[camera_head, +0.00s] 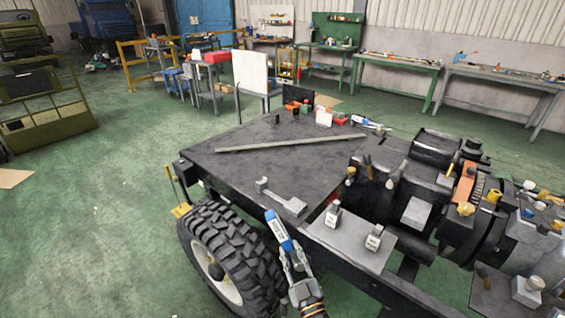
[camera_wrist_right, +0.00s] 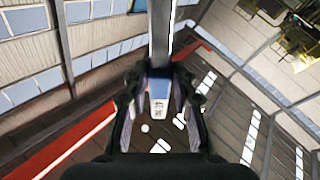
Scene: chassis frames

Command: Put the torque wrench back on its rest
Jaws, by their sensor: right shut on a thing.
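The torque wrench (camera_head: 279,231) has a blue and white grip and is held in my right gripper (camera_head: 291,262), near the front edge of the dark deck. In the right wrist view, the two fingers (camera_wrist_right: 160,112) are shut around the blue and white part (camera_wrist_right: 160,88), and a grey shaft runs up from it to the top edge. In the head view I cannot make out the shaft. A light grey piece with a forked end and a block (camera_head: 290,205) lies on the deck just beyond the wrench; it may be the rest. My left gripper is not in view.
The dark deck (camera_head: 230,160) carries a long grey bar (camera_head: 290,143) and small items at its back edge. A big tyre (camera_head: 232,250) stands left of my right gripper. Labelled blocks (camera_head: 372,238) and engine parts (camera_head: 430,150) crowd the right.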

